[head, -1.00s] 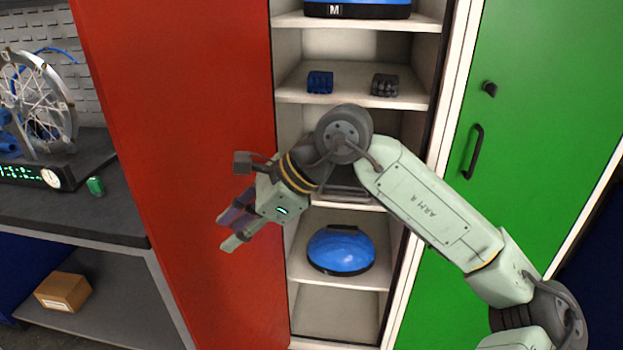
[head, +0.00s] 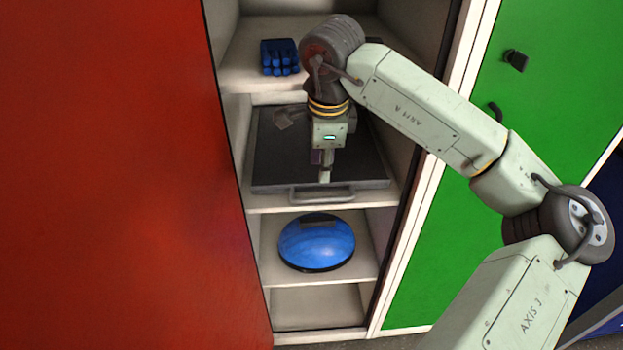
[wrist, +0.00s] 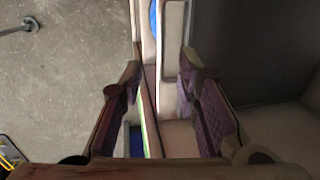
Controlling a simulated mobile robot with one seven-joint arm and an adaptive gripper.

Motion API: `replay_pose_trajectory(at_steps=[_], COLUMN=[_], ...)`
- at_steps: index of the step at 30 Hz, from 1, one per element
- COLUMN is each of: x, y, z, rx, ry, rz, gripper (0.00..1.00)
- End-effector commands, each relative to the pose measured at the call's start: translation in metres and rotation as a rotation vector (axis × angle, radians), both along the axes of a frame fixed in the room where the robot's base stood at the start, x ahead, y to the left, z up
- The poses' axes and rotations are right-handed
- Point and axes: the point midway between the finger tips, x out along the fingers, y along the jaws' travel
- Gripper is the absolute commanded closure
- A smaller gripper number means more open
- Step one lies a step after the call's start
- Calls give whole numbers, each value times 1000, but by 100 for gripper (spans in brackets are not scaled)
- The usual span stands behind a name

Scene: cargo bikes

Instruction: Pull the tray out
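The tray (head: 275,160) is dark and shallow, with a bar handle (head: 322,194) along its front side. It lies flat on a middle shelf of the open cabinet. My gripper (head: 324,180) points down over the tray near its front edge, just behind the handle in the head view. In the wrist view my gripper (wrist: 161,64) has its two purple-padded fingers apart, with nothing held between them. The dark tray floor (wrist: 250,45) shows beyond the right finger. I cannot tell whether a finger touches the tray.
A blue dome (head: 316,243) sits on the shelf below. A blue object (head: 280,57) sits on the shelf above. A red door (head: 110,180) stands at left and a green door (head: 560,130) at right.

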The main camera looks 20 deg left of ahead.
Motion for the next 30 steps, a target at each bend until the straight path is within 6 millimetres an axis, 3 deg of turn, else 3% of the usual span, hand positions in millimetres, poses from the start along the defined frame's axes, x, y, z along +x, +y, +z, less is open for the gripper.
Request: replay_pose_trajectory(at_steps=[8, 21, 30], x=[4, 17, 20], y=[-1, 5, 6], z=[-15, -90, -106], rx=[-5, -2, -4], ry=[1, 2, -2], rz=[-4, -3, -4], gripper=[70, 70, 70])
